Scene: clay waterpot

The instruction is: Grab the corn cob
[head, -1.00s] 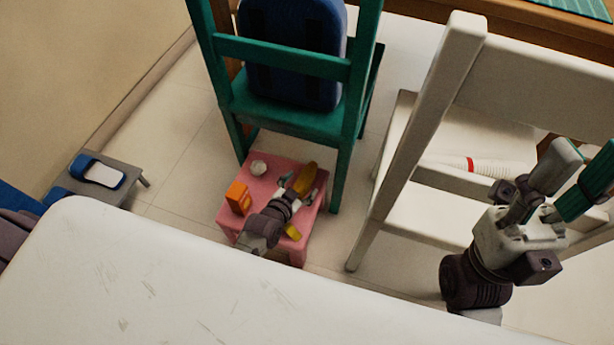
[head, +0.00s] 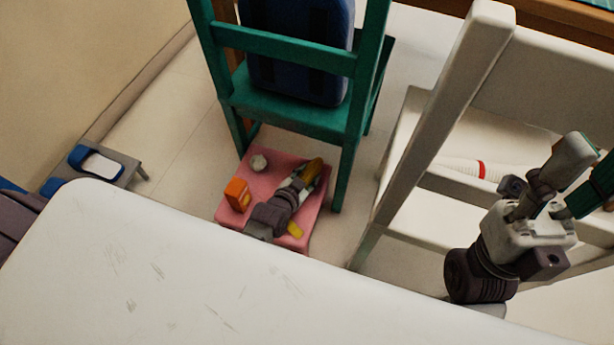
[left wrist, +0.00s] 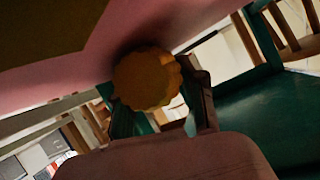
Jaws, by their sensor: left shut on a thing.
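The corn cob (head: 313,170) is yellow-orange and lies at the far right part of the pink stool (head: 262,222) in the head view. My left gripper (head: 304,178) reaches over the stool and is shut on the cob. In the left wrist view, the round, scalloped end of the cob (left wrist: 147,80) sits between the fingers, close to a pink surface. The gripper hides part of the cob in the head view. My right gripper (head: 578,178) is raised at the right, with its fingers apart and nothing seen between them.
On the stool are an orange block-like thing (head: 237,193), a whitish round thing (head: 258,162) and a small yellow thing (head: 295,229). A green chair (head: 290,113) stands just behind. A white chair (head: 430,140) is at right. A white tabletop (head: 170,270) fills the front.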

